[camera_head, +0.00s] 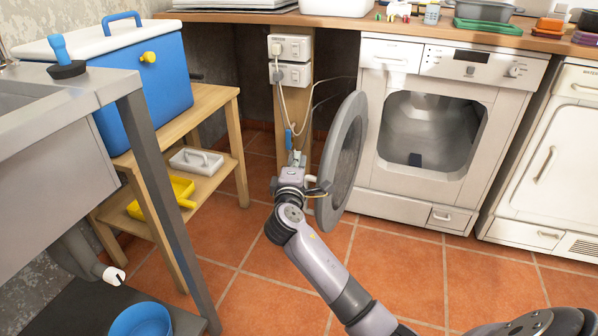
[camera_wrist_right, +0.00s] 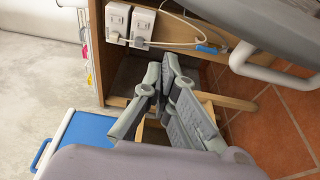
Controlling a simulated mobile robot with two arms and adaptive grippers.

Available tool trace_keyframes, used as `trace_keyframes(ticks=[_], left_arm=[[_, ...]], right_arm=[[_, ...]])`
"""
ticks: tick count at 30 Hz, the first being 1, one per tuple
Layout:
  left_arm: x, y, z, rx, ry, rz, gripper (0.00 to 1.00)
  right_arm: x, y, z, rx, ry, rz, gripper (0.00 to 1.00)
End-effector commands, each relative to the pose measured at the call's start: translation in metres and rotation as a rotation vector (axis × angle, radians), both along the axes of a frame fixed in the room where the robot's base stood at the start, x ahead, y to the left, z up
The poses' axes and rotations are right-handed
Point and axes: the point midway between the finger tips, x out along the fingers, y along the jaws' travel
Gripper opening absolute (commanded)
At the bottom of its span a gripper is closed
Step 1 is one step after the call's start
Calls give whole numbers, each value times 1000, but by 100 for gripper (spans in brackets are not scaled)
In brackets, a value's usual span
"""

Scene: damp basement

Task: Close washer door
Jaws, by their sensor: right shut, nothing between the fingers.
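The washer (camera_head: 477,91) is white and stands under the counter. Its round grey door (camera_head: 347,160) is open, swung out to the left, leaving the drum opening uncovered. My right gripper (camera_head: 296,160) is shut and empty, just left of the door, on its outer side. Whether it touches the door I cannot tell. In the right wrist view my right gripper (camera_wrist_right: 163,72) has its fingers together, and the door (camera_wrist_right: 270,25) is at the upper right with a pale curved bar along it. My left gripper is not in view.
A wooden post with sockets (camera_head: 290,48) and hanging cables stands behind the gripper. A wooden shelf (camera_head: 218,95) with a blue cooler (camera_head: 160,85) is at left, beside a metal sink unit (camera_head: 60,140). Another white appliance (camera_head: 545,160) stands right. The tiled floor before the washer is clear.

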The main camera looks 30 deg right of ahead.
Motion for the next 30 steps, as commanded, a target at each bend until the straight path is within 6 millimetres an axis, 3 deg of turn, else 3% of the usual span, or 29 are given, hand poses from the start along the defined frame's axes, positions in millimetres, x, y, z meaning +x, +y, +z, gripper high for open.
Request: trace_keyframes(ticks=[5,9,18,30], left_arm=[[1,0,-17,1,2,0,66],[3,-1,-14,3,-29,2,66],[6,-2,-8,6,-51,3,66],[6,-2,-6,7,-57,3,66]], right_arm=[[30,-23,-3,0,-2,-1,0],[50,-37,-3,1,-1,-1,0],[18,-55,-2,0,0,1,0],[14,-57,-1,2,1,1,0]])
